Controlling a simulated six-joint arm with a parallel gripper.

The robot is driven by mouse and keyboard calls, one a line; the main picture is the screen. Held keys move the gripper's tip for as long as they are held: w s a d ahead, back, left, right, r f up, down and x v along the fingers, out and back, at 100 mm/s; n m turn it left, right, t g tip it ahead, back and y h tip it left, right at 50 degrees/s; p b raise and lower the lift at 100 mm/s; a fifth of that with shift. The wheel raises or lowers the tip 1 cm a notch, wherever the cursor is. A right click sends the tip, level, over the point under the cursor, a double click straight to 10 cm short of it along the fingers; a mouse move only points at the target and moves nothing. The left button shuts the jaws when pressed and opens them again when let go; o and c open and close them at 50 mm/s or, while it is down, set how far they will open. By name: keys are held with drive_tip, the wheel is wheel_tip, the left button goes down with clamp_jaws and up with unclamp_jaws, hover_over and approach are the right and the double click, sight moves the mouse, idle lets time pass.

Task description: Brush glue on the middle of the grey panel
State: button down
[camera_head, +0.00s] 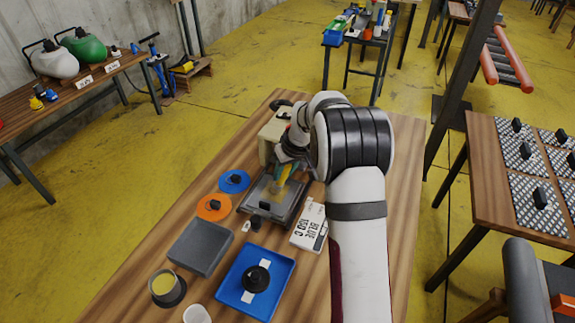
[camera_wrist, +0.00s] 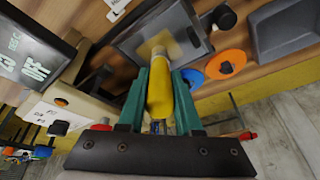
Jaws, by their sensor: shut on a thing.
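A grey panel (camera_head: 262,209) lies in a dark frame near the middle of the wooden table; it also shows in the wrist view (camera_wrist: 133,38). My gripper (camera_head: 288,170) is above the panel's far part, with its teal fingers (camera_wrist: 161,88) shut on a yellow-handled brush (camera_wrist: 160,92). The brush points down at the panel, and its pale bristle end is over the panel's inner area. A pale yellowish patch shows around the bristles; I cannot tell how much is glue on the panel. A round pot with yellow contents (camera_head: 163,283) stands at the table's near left.
A grey tray (camera_head: 201,247), a blue tray (camera_head: 256,282) with a black knob, orange (camera_head: 214,207) and blue (camera_head: 234,181) discs lie near the panel. A white label card (camera_head: 310,226) lies to its right. A beige machine (camera_head: 272,135) stands behind.

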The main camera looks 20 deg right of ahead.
drive_tip(key=w+d+r, duration=0.3)
drive_tip(key=r, duration=0.5)
idle(1.4)
idle(0.6)
